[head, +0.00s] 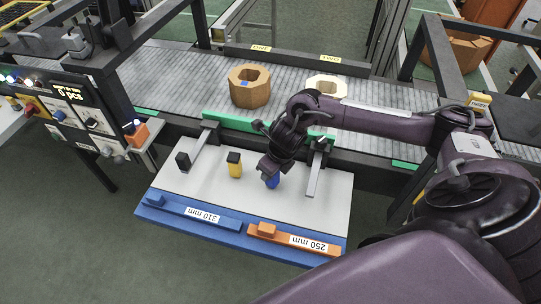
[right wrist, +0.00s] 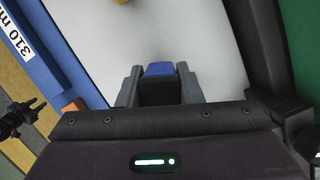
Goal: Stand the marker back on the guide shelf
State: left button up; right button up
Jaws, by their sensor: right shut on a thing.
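My right gripper (head: 270,172) comes down over the right half of the guide shelf (head: 215,190), a pale board with a blue and orange front edge. It is shut on the blue marker (head: 272,182), whose blue lower part shows beneath the fingers. In the right wrist view the marker (right wrist: 158,70) sits between the two grey fingers (right wrist: 158,88), with a dark part nearer the camera. I cannot tell whether it touches the board. A yellow marker with a black cap (head: 235,166) stands upright to its left.
The blue 310 mm bar (head: 185,210) and orange 250 mm bar (head: 265,232) lie along the front edge. Behind is a roller conveyor (head: 185,80) with a brown ring (head: 238,92) and a pale ring (head: 316,82).

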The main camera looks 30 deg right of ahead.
pick_arm(q)
jog(key=shift+d, duration=0.3)
pick_arm(e)
jog(key=shift+f, duration=0.15)
pick_arm(q)
jog(key=shift+f, duration=0.1)
pick_arm(e)
jog(key=shift+f, duration=0.2)
jog(key=o, duration=0.8)
jog(key=shift+r, duration=0.1)
jog(key=shift+r, duration=0.4)
pick_arm(q)
jog(key=shift+a+f+b, duration=0.15)
jog(key=shift+f+b, duration=0.25)
jog(key=shift+b, duration=0.1)
pick_arm(e)
jog(key=v, duration=1.1)
jog(key=shift+s+r, duration=0.2)
